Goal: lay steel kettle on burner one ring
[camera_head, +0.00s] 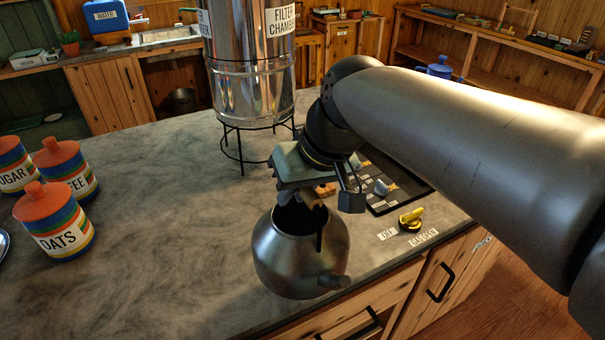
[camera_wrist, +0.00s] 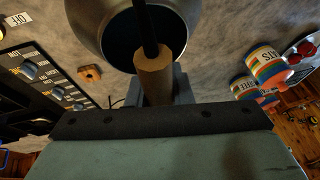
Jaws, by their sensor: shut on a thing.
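The steel kettle (camera_head: 296,256) hangs from my gripper (camera_head: 305,196) over the front part of the grey counter, with its spout toward the front right. In the wrist view its round body and dark open top show at the top (camera_wrist: 92,30). My gripper is shut on the kettle's wooden handle (camera_wrist: 153,78). The black stove panel with dials (camera_head: 382,189) lies to the right of and behind the kettle, partly covered by my arm. It also shows at the left of the wrist view (camera_wrist: 45,78). I cannot make out the burner one ring clearly.
A tall steel filter chamber (camera_head: 250,75) stands on a wire stand behind the kettle. A yellow valve handle (camera_head: 411,219) is at the counter's right front. Striped canisters, including the oats one (camera_head: 57,222), stand at left. The middle-left counter is clear.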

